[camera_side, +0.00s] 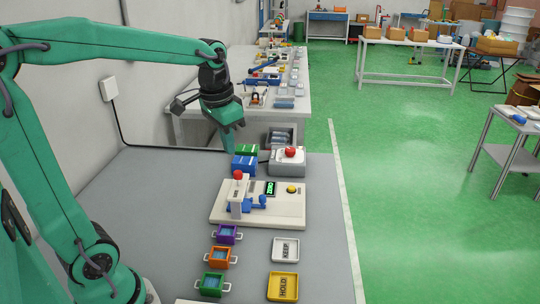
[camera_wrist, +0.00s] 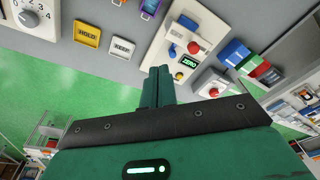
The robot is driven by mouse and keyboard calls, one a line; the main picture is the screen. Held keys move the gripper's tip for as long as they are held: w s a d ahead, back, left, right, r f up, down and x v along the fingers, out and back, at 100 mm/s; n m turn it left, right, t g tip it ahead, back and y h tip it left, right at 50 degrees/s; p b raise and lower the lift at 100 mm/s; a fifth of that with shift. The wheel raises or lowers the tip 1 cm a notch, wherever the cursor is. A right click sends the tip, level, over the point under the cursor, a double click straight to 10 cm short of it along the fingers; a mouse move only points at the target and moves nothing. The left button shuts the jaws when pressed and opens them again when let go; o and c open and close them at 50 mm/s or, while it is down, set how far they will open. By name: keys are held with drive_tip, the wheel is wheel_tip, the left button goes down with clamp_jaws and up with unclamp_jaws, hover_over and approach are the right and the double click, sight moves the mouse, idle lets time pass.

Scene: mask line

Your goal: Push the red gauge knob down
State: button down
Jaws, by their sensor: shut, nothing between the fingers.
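The red gauge knob (camera_side: 238,174) is a round ball on top of an upright white post on the white gauge plate (camera_side: 288,212). Beside the post are a blue part (camera_side: 246,204), a green ZERO display (camera_side: 270,188) and a yellow button (camera_side: 292,189). The knob also shows in the wrist view (camera_wrist: 193,47), above and right of my fingertips. My green gripper (camera_side: 229,150) is shut and empty. It is in the air above and behind the knob, apart from it. Its closed fingers also show in the wrist view (camera_wrist: 160,72).
A grey box with a red button (camera_side: 290,154) and blue and green blocks (camera_side: 245,160) stand behind the plate. In front are purple, orange and green bins (camera_side: 213,284), a white KEEP tray (camera_side: 285,240) and a yellow HOLD tray (camera_side: 282,275). The grey table's left side is clear.

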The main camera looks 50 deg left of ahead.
sight(239, 171)
drive_tip(key=w+a+f+g, duration=0.1)
drive_tip(key=w+a, duration=0.1)
drive_tip(key=w+a+f+g, duration=0.1)
drive_tip(key=w+a+f, duration=0.1)
drive_tip(key=w, duration=0.1)
drive_tip(key=w+a+f, duration=0.2)
drive_tip(key=a, duration=0.1)
drive_tip(key=shift+w+a+m+g+h, duration=0.1)
drive_tip(key=shift+w+m+g+h, duration=0.2)
drive_tip(key=shift+g, duration=0.1)
drive_tip(key=shift+f, duration=0.2)
drive_tip(key=shift+s+f, duration=0.2)
drive_tip(key=shift+f, duration=1.45)
drive_tip(key=shift+s+f, duration=0.15)
drive_tip(key=shift+f, duration=2.45)
drive_tip(key=w, duration=0.1)
drive_tip(key=w+r, duration=0.1)
drive_tip(key=w, duration=0.1)
